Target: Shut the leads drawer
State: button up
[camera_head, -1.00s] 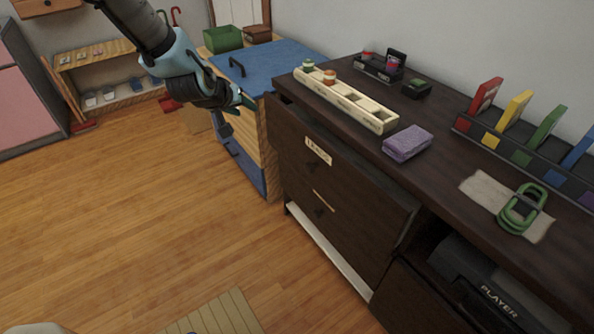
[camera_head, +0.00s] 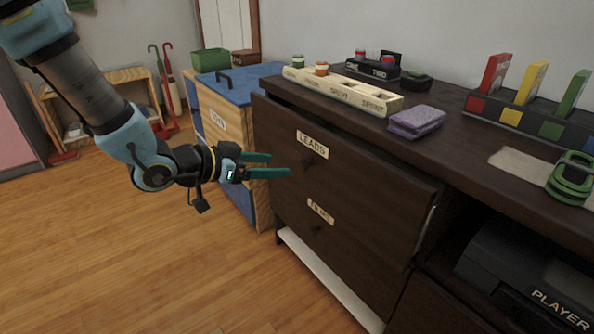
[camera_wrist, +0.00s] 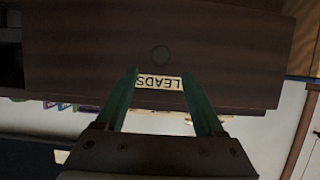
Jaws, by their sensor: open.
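The leads drawer (camera_head: 375,178) is the upper dark drawer of the dresser, with a pale LEADS label (camera_head: 312,144) and a dark round knob below it. Its front stands out from the dresser body. In the wrist view the drawer front (camera_wrist: 230,55) fills the upper middle, upside down, with its label between my fingers. My gripper (camera_head: 280,165) is open and empty, its teal fingers pointing at the left part of the drawer front. In the wrist view my gripper (camera_wrist: 160,73) has a fingertip on each side of the label. I cannot tell whether it touches.
A second labelled drawer (camera_head: 345,240) is below, above a pale strip near the floor. A wooden cabinet with a blue top (camera_head: 232,78) stands behind my gripper. The dresser top holds a long cream tray (camera_head: 365,98) and a purple sponge (camera_head: 416,121).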

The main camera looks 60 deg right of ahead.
aim_at(300, 165)
jog(key=b+x, duration=0.1)
jog(key=x, duration=0.7)
grip_shut()
dwell(0.5)
dwell(0.8)
